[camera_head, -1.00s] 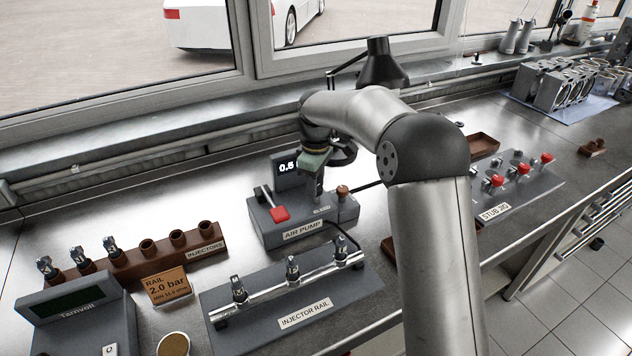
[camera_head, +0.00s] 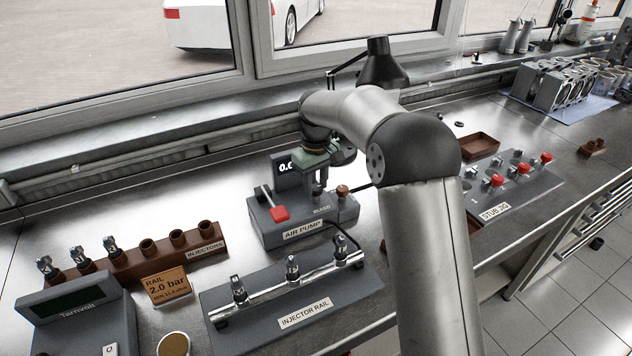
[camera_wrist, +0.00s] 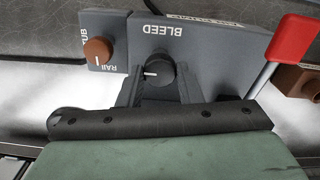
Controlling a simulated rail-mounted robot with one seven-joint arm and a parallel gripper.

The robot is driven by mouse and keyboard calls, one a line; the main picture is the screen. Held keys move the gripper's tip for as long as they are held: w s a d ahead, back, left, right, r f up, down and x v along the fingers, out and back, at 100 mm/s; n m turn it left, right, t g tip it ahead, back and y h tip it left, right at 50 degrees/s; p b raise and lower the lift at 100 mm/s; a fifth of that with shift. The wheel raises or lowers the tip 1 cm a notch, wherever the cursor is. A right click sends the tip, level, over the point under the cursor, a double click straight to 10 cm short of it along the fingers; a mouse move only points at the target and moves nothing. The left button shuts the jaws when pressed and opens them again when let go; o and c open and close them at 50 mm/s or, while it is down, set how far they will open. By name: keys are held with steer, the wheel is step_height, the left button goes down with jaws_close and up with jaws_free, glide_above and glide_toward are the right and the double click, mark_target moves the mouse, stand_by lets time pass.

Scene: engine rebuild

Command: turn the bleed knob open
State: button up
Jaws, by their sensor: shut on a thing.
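The black bleed knob (camera_wrist: 163,74) sits on the grey air pump box (camera_head: 275,231), by the BLEED lettering. Its white mark points left in the wrist view. My gripper (camera_wrist: 158,82) has one finger on each side of the knob and is shut on it.
A red-handled lever (camera_head: 279,213) is left of my gripper, and a brown RAIL/STUB selector knob (camera_head: 342,190) is close on its right. The injector rail (camera_head: 290,278) lies in front. A stub board with red knobs (camera_head: 497,181) is at right.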

mark_target(316, 186)
steer(key=o, duration=1)
step_height(316, 186, up, 18)
steer(key=shift+f, duration=0.25)
